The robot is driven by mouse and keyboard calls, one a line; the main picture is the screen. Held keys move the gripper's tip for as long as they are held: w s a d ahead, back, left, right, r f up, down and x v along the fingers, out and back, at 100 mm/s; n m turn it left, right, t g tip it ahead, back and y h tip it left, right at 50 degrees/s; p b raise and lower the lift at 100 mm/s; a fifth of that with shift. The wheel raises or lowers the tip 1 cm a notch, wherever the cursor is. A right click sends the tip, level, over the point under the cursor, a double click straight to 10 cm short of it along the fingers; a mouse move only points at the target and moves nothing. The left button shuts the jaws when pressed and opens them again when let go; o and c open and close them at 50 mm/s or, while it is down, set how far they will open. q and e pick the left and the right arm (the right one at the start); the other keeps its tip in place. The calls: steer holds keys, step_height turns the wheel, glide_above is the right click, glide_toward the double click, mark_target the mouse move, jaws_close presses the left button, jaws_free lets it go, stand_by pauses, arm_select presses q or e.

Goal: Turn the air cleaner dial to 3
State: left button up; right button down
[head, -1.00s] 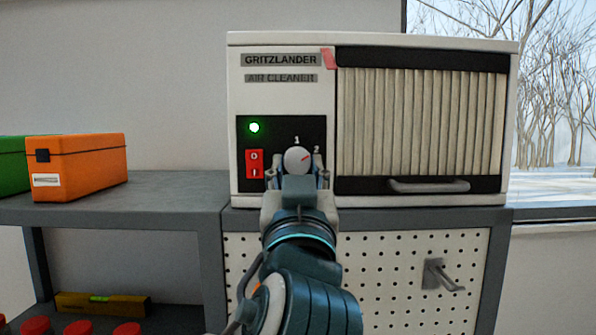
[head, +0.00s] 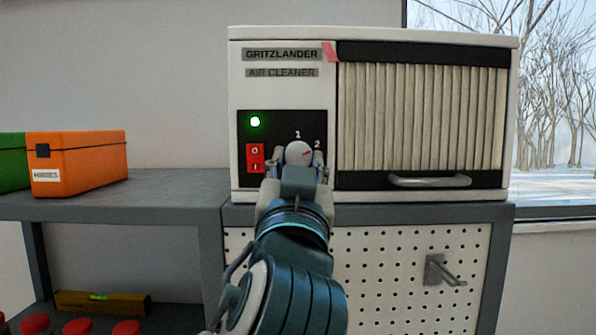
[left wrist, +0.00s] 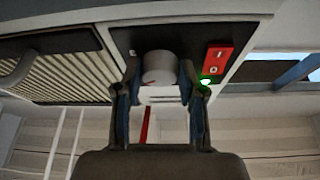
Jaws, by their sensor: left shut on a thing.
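The air cleaner (head: 282,98) is a white box with a black control panel on its left part. Its round grey dial (head: 299,152) has a red pointer mark, aimed to the upper right, close to the 2; a 1 is printed above. The 3 is not visible. My left gripper (head: 298,165) is at the panel, its fingers shut around the dial. In the left wrist view the dial (left wrist: 160,68) sits between the two fingertips (left wrist: 158,88). My right gripper is not in view.
A red power switch (head: 255,158) and a lit green lamp (head: 255,122) are left of the dial. A pleated filter with a handle (head: 430,181) is to the right. An orange case (head: 85,163) stands on the grey bench (head: 170,199). A pegboard (head: 385,270) is below.

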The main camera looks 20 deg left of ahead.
arm_select(q)
steer(key=m+h, duration=0.1)
steer(key=m, duration=0.1)
steer(key=m+h+b, duration=0.1)
steer(key=m, duration=0.2)
steer(key=m+h+b, duration=0.1)
steer(key=m, duration=0.1)
steer(key=shift+a+m+h, duration=0.25)
steer(key=shift+m+h, duration=0.05)
steer(key=shift+h, duration=0.1)
steer(key=m+h, duration=0.1)
steer(key=m, duration=0.2)
steer(key=shift+g, duration=0.4)
steer(key=shift+a+r+m+g+h, duration=0.1)
steer(key=shift+m+g+h, duration=0.15)
steer(key=shift+m, duration=0.6)
steer(key=shift+r+m+g+h, duration=0.15)
steer(key=shift+m+h, duration=0.2)
steer(key=shift+m, duration=0.5)
steer(key=shift+f+m, duration=0.15)
steer(key=shift+m, duration=0.15)
steer(key=o, duration=1.1)
steer(key=shift+o, duration=0.2)
steer(key=shift+w, duration=0.25)
